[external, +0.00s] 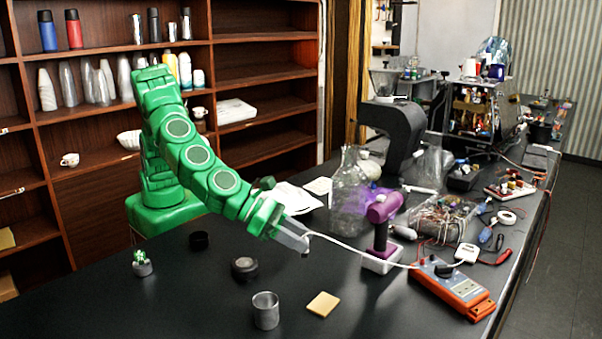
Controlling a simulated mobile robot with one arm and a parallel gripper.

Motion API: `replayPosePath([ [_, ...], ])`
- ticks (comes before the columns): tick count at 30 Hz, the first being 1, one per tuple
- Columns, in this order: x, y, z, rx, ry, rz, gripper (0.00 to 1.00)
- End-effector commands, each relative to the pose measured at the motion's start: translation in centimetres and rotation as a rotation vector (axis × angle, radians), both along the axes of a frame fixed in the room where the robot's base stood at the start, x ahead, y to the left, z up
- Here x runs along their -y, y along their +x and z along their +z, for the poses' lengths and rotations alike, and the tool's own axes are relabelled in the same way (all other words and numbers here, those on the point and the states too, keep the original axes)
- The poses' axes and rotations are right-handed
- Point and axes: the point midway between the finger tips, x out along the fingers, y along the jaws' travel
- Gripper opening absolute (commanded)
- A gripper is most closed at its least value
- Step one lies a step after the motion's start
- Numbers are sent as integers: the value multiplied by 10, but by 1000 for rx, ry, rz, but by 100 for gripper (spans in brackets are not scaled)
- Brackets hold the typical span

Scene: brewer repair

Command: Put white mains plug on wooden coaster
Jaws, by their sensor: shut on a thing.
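My gripper (302,246) is in the middle of the external view, above the black worktop, with its grey fingers shut on the end of a white cord. The white mains plug at that end is mostly hidden by the fingers. The white cord (355,250) runs from the gripper to the right, towards an orange box. The wooden coaster (323,304) is a pale square lying flat on the worktop, nearer the camera and slightly right of the gripper. Nothing lies on it, and the gripper is apart from it.
A metal cup (265,310) stands just left of the coaster, with a dark round puck (244,268) behind it. The orange box (452,290) lies to the right. A purple device (382,225) and a glass flask (350,200) stand behind. The worktop around the coaster's front is clear.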

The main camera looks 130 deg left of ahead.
Motion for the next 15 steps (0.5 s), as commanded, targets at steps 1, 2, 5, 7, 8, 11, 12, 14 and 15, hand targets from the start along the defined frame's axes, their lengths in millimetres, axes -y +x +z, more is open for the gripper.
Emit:
replayPosePath([
  [1, 1, 5, -4, -2, -1, -1, 7],
  [2, 2, 9, -5, -2, -1, -1, 7],
  [5, 2, 19, -13, -3, 1, 1, 7],
  [7, 2, 24, -20, -3, 1, 1, 7],
  [8, 2, 27, -23, -2, 2, 1, 7],
  [11, 3, 35, -32, 0, 1, 2, 7],
  [12, 4, 38, -36, -1, 2, 1, 7],
  [14, 4, 43, -43, -2, 2, 2, 7],
  [15, 4, 46, -48, -3, 2, 2, 7],
])
